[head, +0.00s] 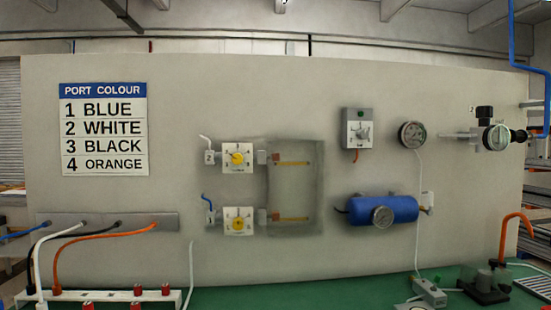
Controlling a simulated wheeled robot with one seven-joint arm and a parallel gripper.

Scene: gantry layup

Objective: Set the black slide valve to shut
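A white strip (112,296) with several small red parts (165,290) lies at the lower left, cut by the picture's bottom edge. A black hose (70,240) runs from a grey wall plate (135,219) down to the strip's left end, beside a white hose (44,245) and an orange hose (85,237). I cannot tell which part, if any, is the black slide valve, nor its setting. My gripper is not in view.
A port colour sign (104,129) lists 3 as black. Two yellow-knob valves (237,158), a blue tank (383,209) and a gauge (412,134) are on the panel. A black block (486,282) stands on the green bench (330,293) at right. The bench middle is clear.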

